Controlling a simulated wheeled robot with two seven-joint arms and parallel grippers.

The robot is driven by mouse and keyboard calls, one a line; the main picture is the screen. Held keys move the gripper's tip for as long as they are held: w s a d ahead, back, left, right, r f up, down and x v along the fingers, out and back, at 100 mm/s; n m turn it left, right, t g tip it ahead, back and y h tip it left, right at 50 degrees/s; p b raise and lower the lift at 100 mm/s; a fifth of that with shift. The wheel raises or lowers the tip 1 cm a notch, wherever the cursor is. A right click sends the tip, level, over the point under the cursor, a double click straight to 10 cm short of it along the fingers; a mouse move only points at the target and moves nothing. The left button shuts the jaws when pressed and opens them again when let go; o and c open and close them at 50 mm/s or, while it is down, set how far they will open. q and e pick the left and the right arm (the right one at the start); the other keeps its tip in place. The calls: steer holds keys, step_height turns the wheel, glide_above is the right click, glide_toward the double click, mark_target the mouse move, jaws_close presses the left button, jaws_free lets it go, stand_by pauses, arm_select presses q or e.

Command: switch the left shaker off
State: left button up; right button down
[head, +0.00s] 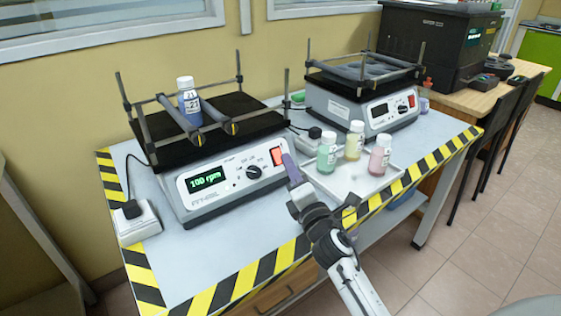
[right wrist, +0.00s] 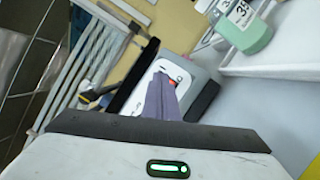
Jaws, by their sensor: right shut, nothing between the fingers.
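The left shaker (head: 232,179) stands on the table with its green display (head: 205,179) reading 100 rpm. Its red power switch (head: 278,157) is on the right of the front panel, beside a black knob (head: 254,172). My right gripper (head: 290,164) is shut and empty, its tips close in front of the panel by the switch; I cannot tell whether they touch. In the right wrist view the closed fingers (right wrist: 161,97) point at the panel, and a bit of red switch (right wrist: 173,82) shows beside the tips. My left gripper is out of view.
A blue-filled bottle (head: 187,97) stands on the left shaker's platform. A second shaker (head: 355,108) is behind to the right. Green, yellow and pink bottles (head: 327,152) stand at a white tray (head: 352,181) right of my gripper. A power socket (head: 137,221) sits at the left.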

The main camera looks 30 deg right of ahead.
stand_by(0.5)
steer(key=shift+w+f+b, duration=0.25)
steer(key=shift+w+b, duration=0.05)
steer(key=shift+w, duration=0.05)
steer(key=shift+w+f, duration=0.15)
steer(key=shift+w, duration=0.05)
stand_by(0.6)
steer(key=shift+s+r+p, duration=0.3)
steer(key=shift+s+r, duration=0.1)
steer(key=shift+s, duration=0.2)
stand_by(0.3)
steer(key=s+r+p, duration=0.1)
steer(key=s, duration=0.1)
steer(key=s+r+p, duration=0.2)
steer(key=shift+d, duration=0.15)
